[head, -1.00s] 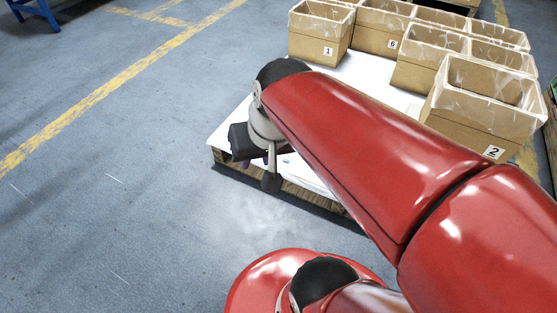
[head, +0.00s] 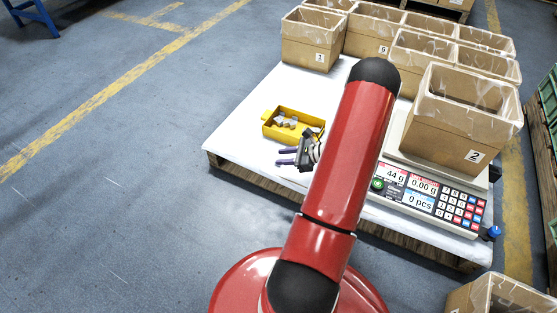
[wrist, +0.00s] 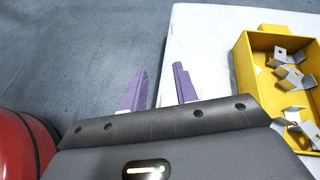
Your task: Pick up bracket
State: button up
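Several small grey metal brackets (wrist: 291,76) lie loose in a yellow tray (wrist: 243,68) at the right of the wrist view. In the head view, the brackets (head: 286,121) are small in the same yellow tray (head: 309,119), on the white pallet top left of my arm. My gripper (wrist: 158,90) has two purple fingers, spread apart with nothing between them. It points past the tray's left side, over the white sheet's edge and the floor. In the head view, my gripper (head: 284,157) is just in front of the tray, partly hidden by my arm.
A counting scale (head: 430,193) stands right of my arm, with a box marked 2 (head: 462,125) on it. Several lined cardboard boxes, including box 1 (head: 313,42), fill the pallet's back. White surface (head: 240,135) is clear left of the tray.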

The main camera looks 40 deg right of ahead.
jog(key=d+f+m, duration=0.1)
jog(key=s+d+f+m+t+h, duration=0.1)
jog(key=f, duration=0.1)
jog(key=s+d+f+m, duration=0.1)
jog(key=f, duration=0.1)
jog(key=shift+s+d+f+m+t+h, duration=0.2)
jog(key=shift+f+m+t+h, duration=0.1)
jog(key=shift+m+h, duration=0.1)
jog(key=shift+w+f, duration=0.2)
jog(key=x, duration=0.7)
jog(key=shift+w+d+r+b, duration=0.15)
jog(key=shift+w+d+b, duration=0.05)
jog(key=shift+b, duration=0.2)
grip_shut()
